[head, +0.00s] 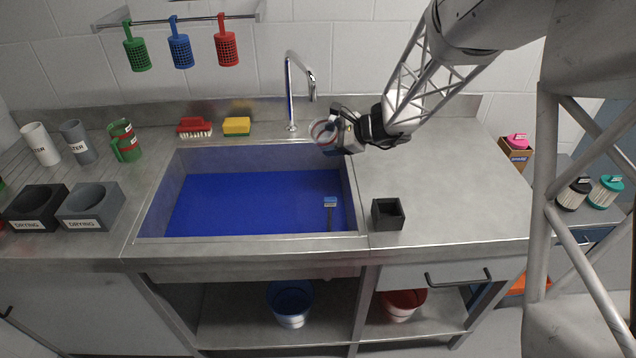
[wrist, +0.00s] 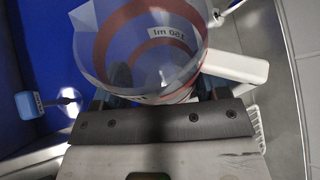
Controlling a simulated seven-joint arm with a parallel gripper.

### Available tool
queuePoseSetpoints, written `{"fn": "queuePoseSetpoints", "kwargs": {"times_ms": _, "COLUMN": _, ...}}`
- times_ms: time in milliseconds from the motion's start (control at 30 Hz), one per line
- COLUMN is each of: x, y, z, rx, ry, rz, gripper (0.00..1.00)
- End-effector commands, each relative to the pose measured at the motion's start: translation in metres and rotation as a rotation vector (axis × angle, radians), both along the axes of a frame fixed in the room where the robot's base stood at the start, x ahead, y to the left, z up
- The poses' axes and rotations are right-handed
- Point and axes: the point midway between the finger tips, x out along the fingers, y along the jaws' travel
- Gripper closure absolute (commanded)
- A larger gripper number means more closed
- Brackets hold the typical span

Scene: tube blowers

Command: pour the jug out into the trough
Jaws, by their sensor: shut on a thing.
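My gripper (head: 342,136) is shut on the jug (head: 322,130), above the back right corner of the trough. The trough (head: 250,238) is a steel basin with a blue floor or fill; I cannot tell which. In the wrist view the jug (wrist: 150,45) is clear with red bands, a "150 ml" label and a pale handle to the right, between the fingers of my gripper (wrist: 163,88). The jug looks tilted, with its round opening turned partly to the head camera. Its contents cannot be made out, and no stream shows.
A tap (head: 290,90) stands behind the trough. A small blue-tagged thing (head: 330,202) is at the trough's right side. A dark square holder (head: 388,213) stands on the right counter. A red brush (head: 194,126) and a yellow sponge (head: 237,125) lie behind. Most of the right counter is clear.

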Motion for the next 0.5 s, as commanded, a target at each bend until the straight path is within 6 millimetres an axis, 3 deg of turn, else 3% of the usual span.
{"fn": "queuePoseSetpoints", "kwargs": {"times_ms": 500, "x": 0.0000, "y": -0.0003, "z": 0.0047, "rx": 0.079, "ry": 0.112, "rz": 0.000, "gripper": 0.62}}
